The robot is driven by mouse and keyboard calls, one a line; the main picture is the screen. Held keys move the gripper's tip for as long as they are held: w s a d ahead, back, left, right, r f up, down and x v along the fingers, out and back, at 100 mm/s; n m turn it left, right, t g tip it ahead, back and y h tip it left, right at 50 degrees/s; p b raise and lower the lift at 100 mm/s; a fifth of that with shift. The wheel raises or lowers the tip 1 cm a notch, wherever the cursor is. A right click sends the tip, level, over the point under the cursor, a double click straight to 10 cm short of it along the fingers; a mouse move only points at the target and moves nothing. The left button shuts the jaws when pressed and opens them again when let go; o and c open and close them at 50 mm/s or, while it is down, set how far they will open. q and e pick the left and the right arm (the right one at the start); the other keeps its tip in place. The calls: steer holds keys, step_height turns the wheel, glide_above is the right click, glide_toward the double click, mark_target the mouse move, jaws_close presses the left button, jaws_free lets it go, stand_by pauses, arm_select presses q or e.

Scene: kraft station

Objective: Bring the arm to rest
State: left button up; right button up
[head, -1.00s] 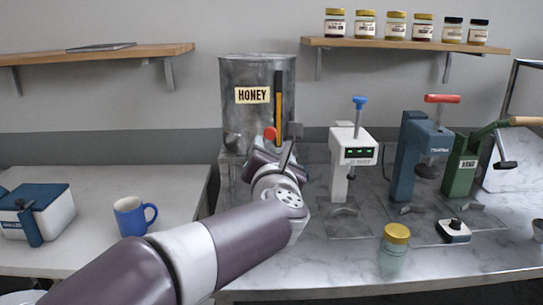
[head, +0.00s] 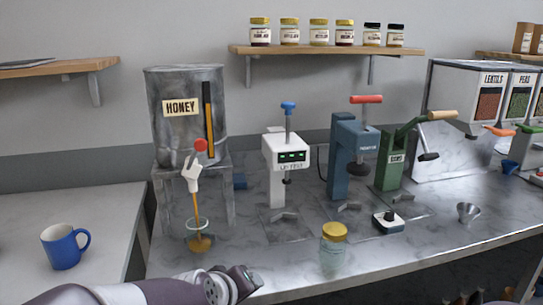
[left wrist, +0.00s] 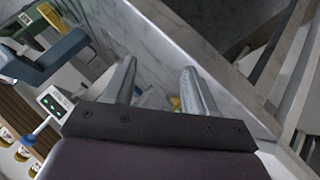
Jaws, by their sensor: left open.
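My left gripper (head: 240,278) is low at the front edge of the marble counter, with its arm coming in from the bottom left. In the left wrist view its two fingers (left wrist: 158,72) stand apart with nothing between them. The grey honey tank (head: 185,125) stands behind on a metal stand. Its white tap (head: 193,178) has a red ball handle (head: 200,145). An amber stream runs down from the tap into a clear open jar (head: 197,226), with amber at its bottom. The gripper is apart from tap and jar. My right gripper is out of view.
A gold-lidded jar (head: 333,250) stands near the counter's front edge. A white press (head: 284,160), a blue press (head: 350,150) and a green press (head: 392,172) stand behind it. A blue mug (head: 62,248) is on the left table. A small funnel (head: 467,212) stands at right.

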arm_select(q)
steer(key=s+a+f+m+g+y, duration=0.3)
steer(key=s+a+f+m+g, duration=0.5)
steer(key=s+f, duration=0.6)
step_height(320, 180, up, 14)
steer(key=s+a+n+p, duration=0.1)
steer(key=a+p, duration=0.1)
steer(key=p, duration=1.2)
steer(key=shift+s+a+r+n, duration=0.25)
steer(key=shift+a+n, duration=0.05)
steer(key=shift+a, duration=0.1)
stand_by(3.4)
